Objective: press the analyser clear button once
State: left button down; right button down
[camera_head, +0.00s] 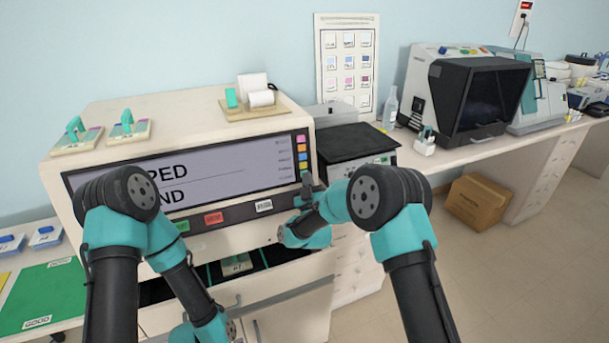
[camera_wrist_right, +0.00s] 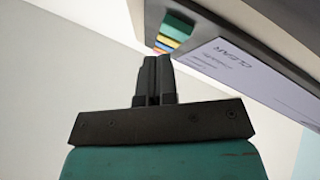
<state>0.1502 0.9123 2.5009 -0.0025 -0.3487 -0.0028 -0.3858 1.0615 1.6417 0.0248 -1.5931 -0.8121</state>
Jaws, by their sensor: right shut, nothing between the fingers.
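The analyser (camera_head: 110,185) is a cream box with a wide grey screen (camera_head: 235,172) on its front. A column of small coloured buttons (camera_head: 302,148) runs down the screen's right edge; these also show in the wrist view (camera_wrist_right: 172,42). The word CLEAR stands on the screen in the wrist view, near the green button (camera_wrist_right: 178,23). My right gripper (camera_head: 307,181) is shut and empty, upright at the column's lower end. Its fingertips (camera_wrist_right: 157,58) appear just below the buttons; contact cannot be told. My left arm bends down in front of the analyser; its fingers are out of view.
Below the screen are a red label (camera_head: 213,218) and a white label (camera_head: 264,206). An open drawer beneath holds a slide holder (camera_head: 236,264). A black-topped unit (camera_head: 352,143) stands close on the right. A green mat (camera_head: 45,295) lies at left.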

jog(key=shift+w, duration=0.15)
dwell(0.7)
jog(key=shift+w+a+f, duration=0.1)
jog(key=shift+w+a, duration=0.05)
jog(key=shift+w, duration=0.1)
jog(key=shift+w+a+f, duration=0.1)
jog(key=shift+w+a, duration=0.05)
jog(key=shift+w, duration=0.15)
dwell(0.8)
jog(key=shift+s, duration=0.1)
jog(key=shift+s+d+r, duration=0.2)
jog(key=shift+s+d, duration=0.1)
jog(key=shift+s, duration=0.3)
jog(key=s, duration=0.1)
jog(key=s+d, duration=0.1)
jog(key=s, duration=0.1)
jog(key=s+d+r, duration=0.1)
jog(key=shift+s, duration=0.2)
dwell(0.6)
dwell(0.4)
